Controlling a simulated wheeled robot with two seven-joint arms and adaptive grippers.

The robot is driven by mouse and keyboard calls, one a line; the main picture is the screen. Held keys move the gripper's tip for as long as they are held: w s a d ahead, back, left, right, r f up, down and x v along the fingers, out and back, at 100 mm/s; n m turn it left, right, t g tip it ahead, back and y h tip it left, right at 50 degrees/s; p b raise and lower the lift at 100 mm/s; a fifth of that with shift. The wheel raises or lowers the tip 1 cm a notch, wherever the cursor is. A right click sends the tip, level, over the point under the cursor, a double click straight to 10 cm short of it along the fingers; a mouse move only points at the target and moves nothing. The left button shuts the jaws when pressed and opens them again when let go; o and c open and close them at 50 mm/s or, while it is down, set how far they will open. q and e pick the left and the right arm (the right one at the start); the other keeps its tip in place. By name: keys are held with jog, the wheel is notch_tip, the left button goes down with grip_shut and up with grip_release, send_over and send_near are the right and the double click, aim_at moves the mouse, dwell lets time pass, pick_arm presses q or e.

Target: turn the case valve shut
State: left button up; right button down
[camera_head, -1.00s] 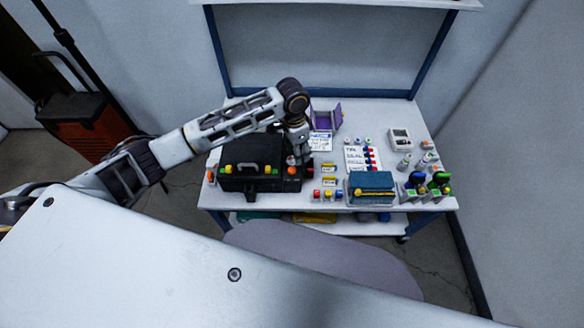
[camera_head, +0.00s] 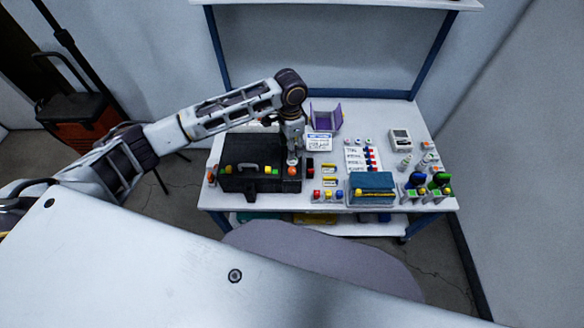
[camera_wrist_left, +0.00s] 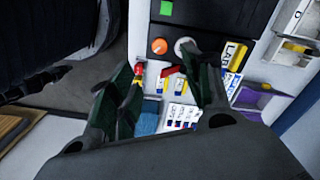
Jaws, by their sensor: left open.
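The black case (camera_head: 258,184) stands on the left part of the table, with a grey handle and coloured parts along its front. At its right end is an orange knob (camera_head: 292,171), which also shows in the left wrist view (camera_wrist_left: 159,46) beside a pale grey round knob (camera_wrist_left: 183,44). I cannot tell which is the valve, nor how far it is turned. My left gripper (camera_head: 292,160) points down over the case's right end. In the left wrist view its fingers (camera_wrist_left: 166,80) are wide apart with nothing gripped; one fingertip overlaps the grey knob's edge. My right gripper is not in view.
Right of the case are small coloured items (camera_head: 328,195), a teal box (camera_head: 371,188) and a label sheet (camera_head: 357,158). A purple holder (camera_head: 325,117) stands behind. Green-topped items (camera_head: 439,180) crowd the right end. The table front edge is close to the case.

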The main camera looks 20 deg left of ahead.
aim_at(292, 170)
pick_arm(q)
jog(key=f, duration=1.3)
jog(key=shift+s+d+b, duration=0.15)
jog(key=shift+s+b, duration=0.05)
jog(key=shift+b, duration=0.1)
jog(key=shift+c, duration=0.4)
jog(key=shift+r, duration=0.1)
jog(key=c, duration=1)
